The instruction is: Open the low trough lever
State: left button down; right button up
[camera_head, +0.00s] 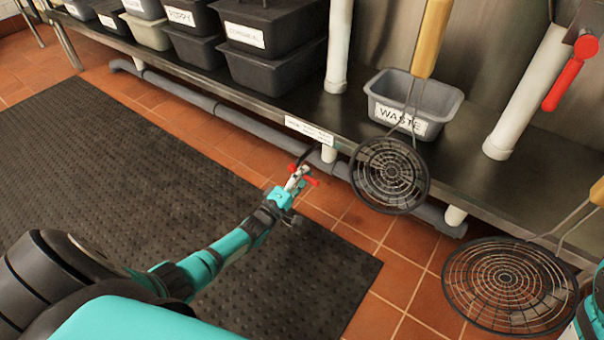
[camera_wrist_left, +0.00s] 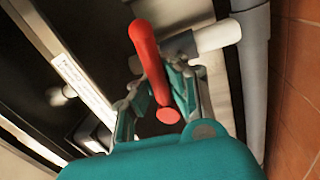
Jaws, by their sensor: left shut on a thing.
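The low trough lever (camera_head: 311,181) is a small red handle at the grey pipe under the front edge of the steel counter. In the left wrist view the red lever (camera_wrist_left: 148,55) runs between my fingers, beside a white pipe stub (camera_wrist_left: 218,36). My left gripper (camera_head: 292,187) is shut on the lever, with teal fingers on both sides of it. The fingers hide part of the lever and its valve. My right gripper is not in view; only a teal piece of my arm shows at the lower right edge.
A wire skimmer (camera_head: 390,176) hangs over the counter edge just right of my left gripper. A second skimmer (camera_head: 510,287) is at the lower right. A grey waste bin (camera_head: 455,104) and another red lever (camera_head: 563,86) are above. A grey pipe (camera_head: 235,116) runs below the counter. A black mat (camera_head: 120,190) covers the floor.

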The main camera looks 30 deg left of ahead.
pick_arm(q)
jog(key=shift+s+f+n, duration=0.1)
jog(key=shift+s+n, duration=0.1)
jog(key=shift+n, duration=0.2)
jog(key=c, duration=1.4)
grip_release()
jog(key=shift+a, duration=0.1)
jog(key=shift+o, duration=0.7)
jog(key=v, duration=1.2)
